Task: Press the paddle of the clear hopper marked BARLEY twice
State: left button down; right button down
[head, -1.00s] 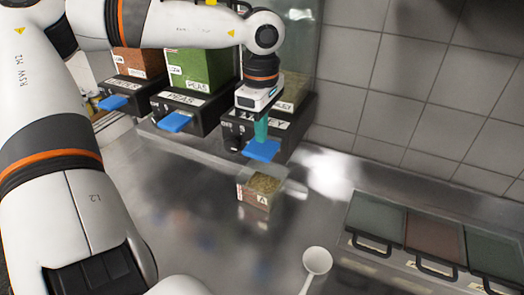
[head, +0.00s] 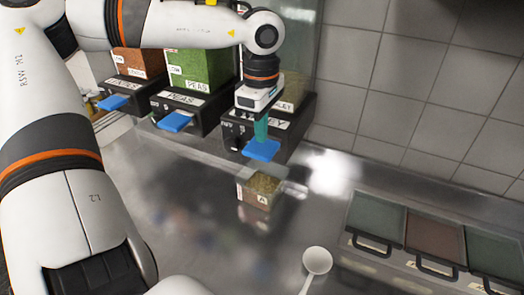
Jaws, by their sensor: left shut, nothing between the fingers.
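The clear hopper marked BARLEY (head: 303,62) stands at the right end of the row, partly hidden behind my left arm. Its black base carries a label of which only the last letters show. Its blue paddle (head: 263,151) sticks out at the front. My left gripper (head: 261,136) is shut and empty, pointing down with its teal fingertips at the paddle's upper part; they look to be touching it. A small clear box marked A (head: 260,191) with grain in it stands on the steel counter below the paddle. My right gripper is not in view.
A hopper of green peas (head: 203,70) with a blue paddle (head: 175,122) and a brown-filled hopper (head: 140,63) stand to the left. A white ladle (head: 316,262) lies at the front. Lidded bins (head: 435,235) stand at right. The middle counter is clear.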

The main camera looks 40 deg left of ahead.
aim_at(261, 147)
pick_arm(q)
jog(key=shift+f+b, duration=2.15)
jog(key=shift+f, duration=0.1)
jog(key=shift+r, duration=0.1)
jog(key=shift+r+p, duration=1.45)
jog(key=shift+r, duration=0.75)
jog(key=shift+r+p, duration=1.7)
jog(key=shift+r, duration=0.85)
jog(key=shift+f, duration=0.1)
